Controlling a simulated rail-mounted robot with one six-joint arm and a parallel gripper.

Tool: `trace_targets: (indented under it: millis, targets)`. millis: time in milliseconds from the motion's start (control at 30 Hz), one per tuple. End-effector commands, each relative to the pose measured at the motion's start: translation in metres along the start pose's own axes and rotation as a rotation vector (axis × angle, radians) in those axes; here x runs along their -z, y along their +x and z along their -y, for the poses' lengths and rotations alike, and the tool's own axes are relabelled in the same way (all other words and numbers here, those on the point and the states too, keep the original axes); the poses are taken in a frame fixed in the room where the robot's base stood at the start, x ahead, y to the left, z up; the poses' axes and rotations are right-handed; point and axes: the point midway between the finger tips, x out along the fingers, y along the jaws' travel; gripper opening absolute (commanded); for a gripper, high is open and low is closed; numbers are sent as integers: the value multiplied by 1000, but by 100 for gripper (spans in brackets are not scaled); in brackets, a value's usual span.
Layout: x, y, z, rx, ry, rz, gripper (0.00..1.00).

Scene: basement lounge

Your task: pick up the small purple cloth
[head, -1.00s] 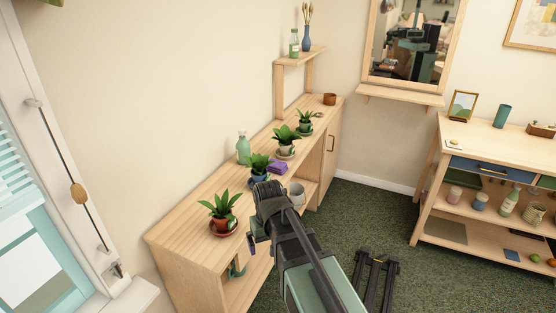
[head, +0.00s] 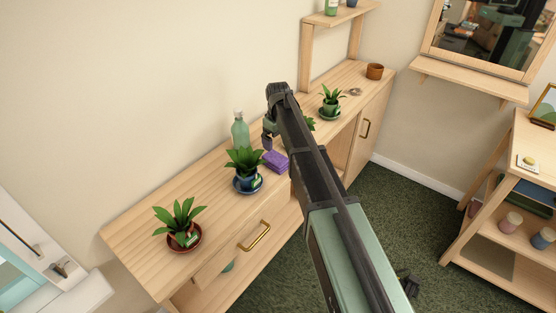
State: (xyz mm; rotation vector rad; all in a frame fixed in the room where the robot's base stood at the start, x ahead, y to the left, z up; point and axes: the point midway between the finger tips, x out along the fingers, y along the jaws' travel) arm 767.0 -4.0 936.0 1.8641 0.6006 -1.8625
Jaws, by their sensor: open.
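The small purple cloth (head: 275,161) lies folded on the wooden cabinet top (head: 140,226), just right of the plant in the blue pot (head: 246,166). My gripper (head: 267,140) is open and points down above the cabinet, just above and slightly left of the cloth in the picture. It looks empty and apart from the cloth, though its exact height is hard to tell. My arm passes close to the cloth's right side and covers the cabinet behind it.
A green glass bottle (head: 240,130) stands just left of my gripper. A plant in a red-brown pot (head: 182,225) stands nearer. Another plant (head: 310,123) is mostly hidden by my arm. Further back are a potted plant (head: 331,101) and a brown cup (head: 375,71).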

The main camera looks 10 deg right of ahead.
Motion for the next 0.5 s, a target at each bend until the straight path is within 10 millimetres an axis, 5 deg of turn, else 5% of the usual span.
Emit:
trace_targets:
  millis: [200, 500]
  targets:
    - [0, 50, 0, 0, 2, 0, 100]
    - [1, 65, 1, 0, 3, 0, 100]
